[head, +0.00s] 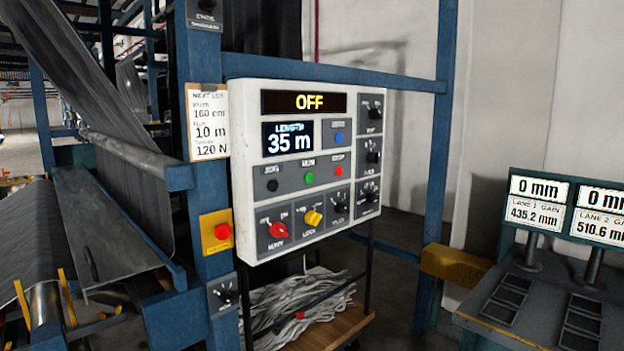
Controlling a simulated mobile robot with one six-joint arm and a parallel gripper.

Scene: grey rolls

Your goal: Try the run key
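A white control panel (240,160) faces me, mounted on a blue frame. Its top display (309,102) reads OFF, and the smaller screen (288,137) reads LENGTH 35 m. In the row below, a green key (309,178) sits under a small label that looks like RUN. A black key (272,185) is to its left and a red key (338,170) to its right. A red rotary knob (279,230), its label seemingly MAIN, and a yellow knob (313,217), seemingly LOCK, sit underneath. My gripper is not in view.
A blue key (339,138) and several black knobs are also on the panel. A red button on a yellow box (222,231) is on the post at left, below a paper card (208,122) reading 160 cm, 10 m, 120 N. A console (545,300) stands at right.

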